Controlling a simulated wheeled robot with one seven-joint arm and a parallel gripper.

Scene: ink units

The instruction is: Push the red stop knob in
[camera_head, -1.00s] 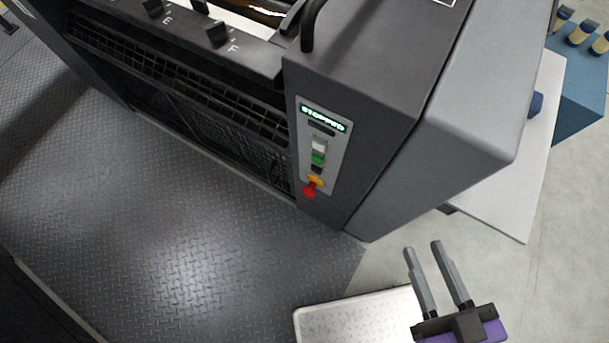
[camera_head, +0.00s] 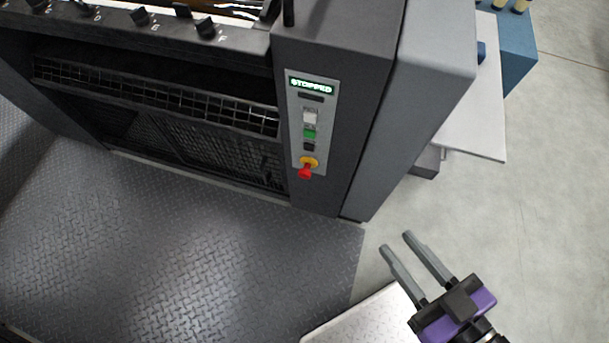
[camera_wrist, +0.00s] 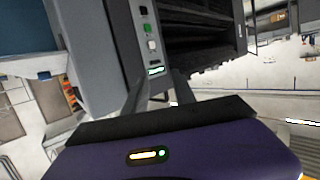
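The red stop knob (camera_head: 305,173) sits on a yellow base (camera_head: 309,162) at the bottom of the control panel (camera_head: 295,120) on the dark machine's front. It sticks out from the panel. The green-lit display (camera_head: 311,86) above reads STOPPED. My gripper (camera_head: 395,241) is at the lower right, apart from the knob, to its right and lower in the picture. Its two grey fingers are spread with nothing between them and point up and left. In the wrist view the panel's display (camera_wrist: 155,71) and buttons show beyond the fingers; I cannot make out the red knob there.
A white button (camera_head: 310,117) and a green button (camera_head: 309,132) sit above the knob. The machine's grey side cover (camera_head: 425,90) juts out at right, with a pale table (camera_head: 480,125) behind it. A light step plate (camera_head: 365,315) lies below my gripper.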

